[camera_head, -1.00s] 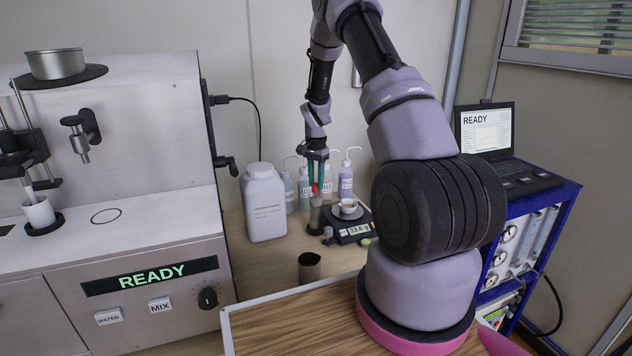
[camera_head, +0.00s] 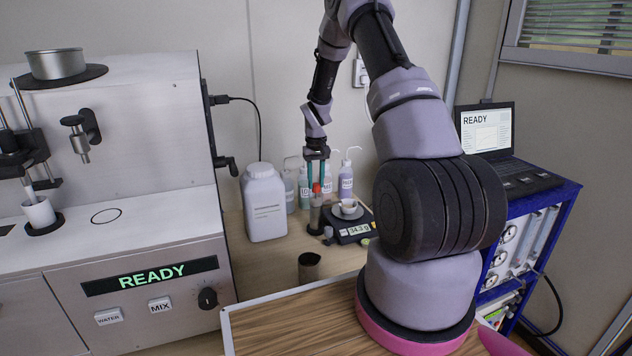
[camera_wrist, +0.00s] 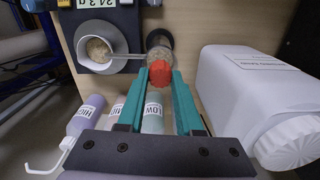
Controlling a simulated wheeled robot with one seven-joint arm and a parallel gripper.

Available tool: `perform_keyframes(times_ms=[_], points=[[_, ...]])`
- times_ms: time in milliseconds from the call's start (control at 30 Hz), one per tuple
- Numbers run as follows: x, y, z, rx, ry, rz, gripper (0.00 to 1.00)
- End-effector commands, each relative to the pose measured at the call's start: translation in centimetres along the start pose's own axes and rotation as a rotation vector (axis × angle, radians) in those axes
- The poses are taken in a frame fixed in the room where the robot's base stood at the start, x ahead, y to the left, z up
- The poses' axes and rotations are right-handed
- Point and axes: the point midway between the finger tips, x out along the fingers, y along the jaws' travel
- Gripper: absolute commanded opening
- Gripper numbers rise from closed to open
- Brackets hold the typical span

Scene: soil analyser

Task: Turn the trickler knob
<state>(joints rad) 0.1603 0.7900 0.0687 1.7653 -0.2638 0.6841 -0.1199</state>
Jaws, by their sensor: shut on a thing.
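The trickler (camera_wrist: 160,48) is a small grey-brown cylinder with a red knob (camera_wrist: 160,73), standing beside the balance. In the head view the red knob (camera_head: 316,188) shows between the teal fingers. My gripper (camera_wrist: 159,75) is shut on the knob, one finger on each side. In the head view my gripper (camera_head: 316,184) points down over the trickler. A small cup (camera_wrist: 97,49) with brown grains sits on the balance pan beside the trickler's spout. The balance (camera_head: 352,230) appears to read 34.3 g.
A white jar (camera_head: 265,203) stands close to the left of the trickler. Several wash bottles (camera_head: 346,180) stand behind. An open dark cylinder (camera_head: 309,267) stands in front. The analyser (camera_head: 150,285) fills the left, showing READY. A laptop (camera_head: 505,150) is at right.

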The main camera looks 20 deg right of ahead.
Motion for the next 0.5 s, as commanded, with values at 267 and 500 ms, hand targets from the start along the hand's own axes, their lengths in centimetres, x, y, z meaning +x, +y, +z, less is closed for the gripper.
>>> perform_keyframes(times_ms=[267,500], points=[[-0.06,0.05,-0.06,-0.258,0.002,0.000,0.00],[-0.07,0.01,-0.06,-0.448,0.002,0.000,0.00]])
